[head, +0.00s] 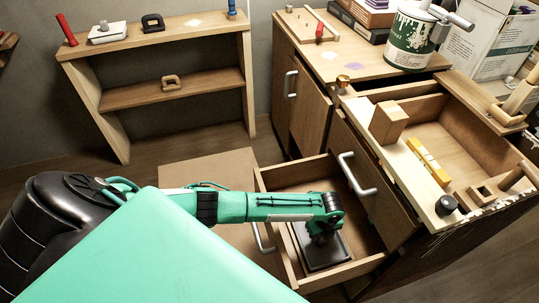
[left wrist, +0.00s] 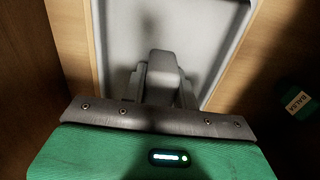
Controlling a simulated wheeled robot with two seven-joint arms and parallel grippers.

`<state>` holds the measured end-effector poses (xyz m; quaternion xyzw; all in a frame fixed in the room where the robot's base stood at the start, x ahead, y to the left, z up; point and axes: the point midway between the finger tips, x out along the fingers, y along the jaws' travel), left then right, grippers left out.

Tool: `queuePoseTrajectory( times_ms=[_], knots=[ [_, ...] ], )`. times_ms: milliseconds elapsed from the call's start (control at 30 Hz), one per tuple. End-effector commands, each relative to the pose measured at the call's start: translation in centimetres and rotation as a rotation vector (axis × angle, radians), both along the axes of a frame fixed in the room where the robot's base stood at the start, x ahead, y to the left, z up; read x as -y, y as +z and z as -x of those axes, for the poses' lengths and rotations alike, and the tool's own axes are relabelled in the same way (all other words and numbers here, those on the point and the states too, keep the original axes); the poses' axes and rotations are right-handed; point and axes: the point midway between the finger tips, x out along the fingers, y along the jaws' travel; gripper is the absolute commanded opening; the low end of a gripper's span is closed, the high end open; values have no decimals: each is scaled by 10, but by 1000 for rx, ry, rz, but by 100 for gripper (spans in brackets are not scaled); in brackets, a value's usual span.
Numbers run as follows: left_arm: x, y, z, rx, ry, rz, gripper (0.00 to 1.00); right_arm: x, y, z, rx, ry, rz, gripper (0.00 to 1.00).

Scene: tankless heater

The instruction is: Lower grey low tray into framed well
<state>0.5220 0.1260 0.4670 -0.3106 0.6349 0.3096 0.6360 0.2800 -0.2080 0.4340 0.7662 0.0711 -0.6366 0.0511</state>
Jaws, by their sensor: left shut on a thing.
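The grey low tray (head: 338,262) is inside the open lower drawer (head: 290,178), near its front left. It has a pale raised rim in the left wrist view (left wrist: 232,50) and a grey upright grip (left wrist: 163,72) in its middle. My left gripper (head: 322,232) comes down from above and is shut on that grip. The tray looks about level, close to the drawer's left wall. I cannot tell whether it touches the drawer floor. A framed well is not clearly distinguishable from the drawer itself. My right gripper is not in view.
A green block with a label (left wrist: 298,100) lies to the right of the tray. A low shelf (head: 170,92) stands at the back left.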

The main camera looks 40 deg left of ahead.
Motion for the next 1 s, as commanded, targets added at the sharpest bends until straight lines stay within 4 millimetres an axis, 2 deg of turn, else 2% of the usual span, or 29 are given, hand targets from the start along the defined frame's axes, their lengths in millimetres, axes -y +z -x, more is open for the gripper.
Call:
queuePoseTrajectory(
  times_ms=[867,900,1000],
  knots=[
    [0,-9,0,0,0,0,0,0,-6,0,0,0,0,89],
    [0,-9,0,0,0,0,33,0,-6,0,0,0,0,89],
    [0,-9,0,0,0,0,52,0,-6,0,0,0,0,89]
  ],
)
